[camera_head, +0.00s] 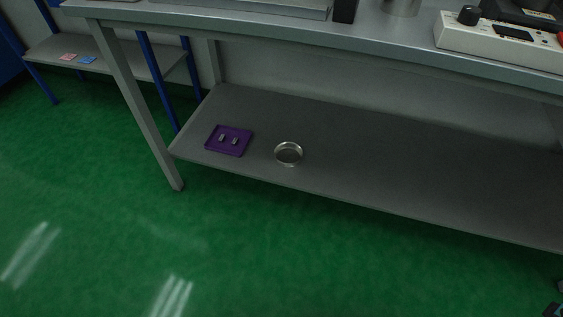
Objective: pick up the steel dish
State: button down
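The steel dish (289,161) is a small round, shallow, shiny metal dish. It sits upright on the grey lower shelf (400,180) of the workbench, close to the shelf's front edge and left of the middle of the picture. It looks empty. My gripper cannot be made out in this view. A small dark piece with a light blue mark shows at the bottom right corner, too cut off to identify.
A purple tray (214,150) with two small grey pieces lies left of the dish. The bench top (390,42) overhangs the shelf, with a white device (480,37) on it. A bench leg (140,110) stands at the left. The shelf right of the dish and the green floor (240,240) are clear.

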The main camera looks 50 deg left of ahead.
aim_at(287, 154)
jog(key=u, duration=0.7)
jog(key=i, duration=0.65)
jog(key=u, duration=2.65)
